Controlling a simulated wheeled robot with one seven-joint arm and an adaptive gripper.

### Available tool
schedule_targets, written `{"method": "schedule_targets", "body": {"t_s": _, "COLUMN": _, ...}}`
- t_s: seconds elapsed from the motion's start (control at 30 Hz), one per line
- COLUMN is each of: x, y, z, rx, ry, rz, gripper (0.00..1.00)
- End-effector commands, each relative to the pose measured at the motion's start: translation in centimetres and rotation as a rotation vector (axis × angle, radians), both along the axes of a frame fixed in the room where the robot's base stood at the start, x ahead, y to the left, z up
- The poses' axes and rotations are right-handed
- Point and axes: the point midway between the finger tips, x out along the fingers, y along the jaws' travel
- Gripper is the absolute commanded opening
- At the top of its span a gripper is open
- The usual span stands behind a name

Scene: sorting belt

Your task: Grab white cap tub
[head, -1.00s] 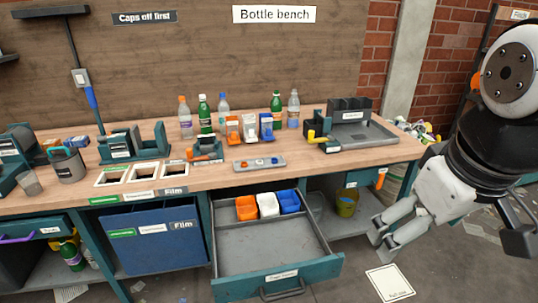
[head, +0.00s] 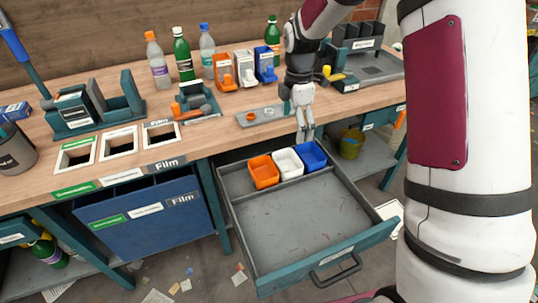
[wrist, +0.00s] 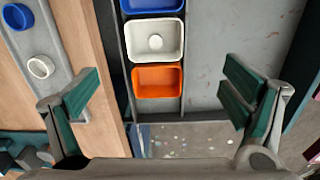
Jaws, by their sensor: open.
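The white tub (head: 288,163) sits in the open drawer, between an orange tub (head: 263,172) and a blue tub (head: 311,156). The wrist view shows the white tub (wrist: 139,52) from above with a small round white cap (wrist: 155,42) inside. My gripper (head: 305,135) hangs above the back of the drawer, pointing down near the tubs. In the wrist view my gripper (wrist: 160,95) is open and empty, with its fingers spread wide to either side of the tub row. The orange tub (wrist: 158,92) lies most nearly between the fingertips, and the white tub is just above it in the picture.
The drawer (head: 300,222) is pulled out, its front part empty. A grey tray (head: 247,121) lies on the bench edge; the wrist view shows a blue cap (wrist: 18,17) and a white cap (wrist: 41,67) on it. Bottles and dispensers stand behind. A blue bin (head: 150,222) is left of the drawer.

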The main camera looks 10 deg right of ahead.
Motion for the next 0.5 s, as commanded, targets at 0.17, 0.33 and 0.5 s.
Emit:
{"method": "schedule_targets", "body": {"t_s": 0.17, "x": 0.7, "y": 0.0, "z": -2.0, "rx": 0.004, "ry": 0.011, "rz": 0.051, "gripper": 0.93}}
{"method": "schedule_targets", "body": {"t_s": 0.33, "x": 0.6, "y": 0.0, "z": -4.7, "rx": 0.003, "ry": 0.015, "rz": 0.053, "gripper": 0.93}}
{"method": "schedule_targets", "body": {"t_s": 0.5, "x": 0.6, "y": 0.0, "z": -7.9, "rx": 0.005, "ry": 0.014, "rz": 0.052, "gripper": 0.93}}
